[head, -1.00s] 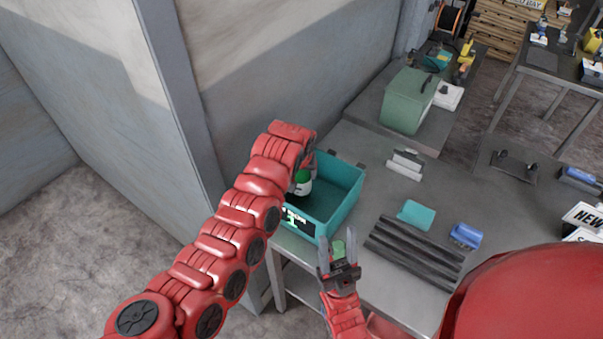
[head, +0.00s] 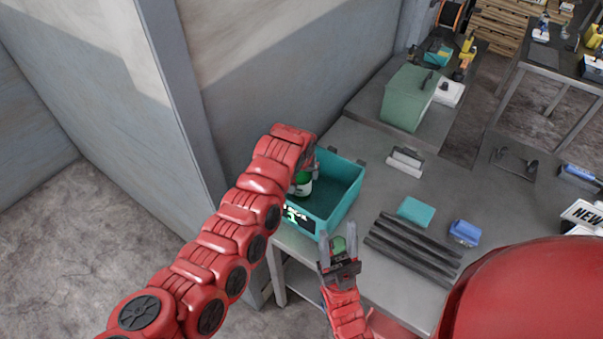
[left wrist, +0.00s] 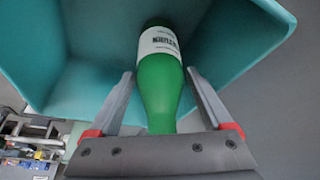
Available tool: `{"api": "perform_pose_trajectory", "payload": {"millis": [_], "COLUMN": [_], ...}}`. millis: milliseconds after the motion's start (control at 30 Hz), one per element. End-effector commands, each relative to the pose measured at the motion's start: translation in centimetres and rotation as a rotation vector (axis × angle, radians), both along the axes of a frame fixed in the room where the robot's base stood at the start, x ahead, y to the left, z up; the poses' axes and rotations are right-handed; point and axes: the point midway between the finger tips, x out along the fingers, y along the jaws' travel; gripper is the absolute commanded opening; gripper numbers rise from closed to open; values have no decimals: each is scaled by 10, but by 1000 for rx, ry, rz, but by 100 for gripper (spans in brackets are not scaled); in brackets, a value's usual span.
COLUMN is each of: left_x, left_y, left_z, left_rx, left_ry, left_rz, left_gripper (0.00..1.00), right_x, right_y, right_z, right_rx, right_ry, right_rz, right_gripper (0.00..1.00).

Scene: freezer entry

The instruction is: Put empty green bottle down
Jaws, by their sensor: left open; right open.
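The green bottle (left wrist: 159,92) has a white label and lies between the two spread fingers of my left gripper (left wrist: 160,78) in the left wrist view. Its labelled end is inside the teal bin (left wrist: 85,60). In the head view the bottle (head: 303,187) shows only partly, behind the wall of the bin (head: 345,190) and under my left gripper (head: 309,168). My left gripper is open around the bottle; whether a finger touches it I cannot tell. My right gripper (head: 338,245) is open in front of the bin, with a small green thing (head: 339,244) seen between its fingers.
The bin stands at the grey table's left end, near the wall. Dark bars (head: 415,250), a teal block (head: 415,211), a blue item (head: 465,232) and a brush-like tool (head: 406,158) lie to its right. A green box (head: 407,97) stands farther back.

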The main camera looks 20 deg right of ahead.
Motion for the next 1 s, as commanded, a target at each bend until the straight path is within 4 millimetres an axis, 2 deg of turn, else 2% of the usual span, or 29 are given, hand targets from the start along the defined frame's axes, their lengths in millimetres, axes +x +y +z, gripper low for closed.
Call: {"api": "perform_pose_trajectory", "payload": {"millis": [167, 633, 800, 1000], "left_x": [-6, -35, -40, -41], "left_y": [3, 17, 19, 19], "left_z": [14, 93, 106, 107], "left_rx": [-4, -4, -3, -2], "left_ry": [-2, -3, -1, 1], "left_rz": [1, 2, 1, 1], "left_gripper": [83, 83, 83, 83], "right_x": [0, 0, 0, 0], "right_y": [0, 0, 0, 0], "right_z": [-11, -46, -49, -48], "right_rx": [0, 0, 0, 0], "right_ry": [1, 1, 1, 1], "right_rz": [0, 0, 0, 0], "right_gripper": [50, 50, 50, 50]}}
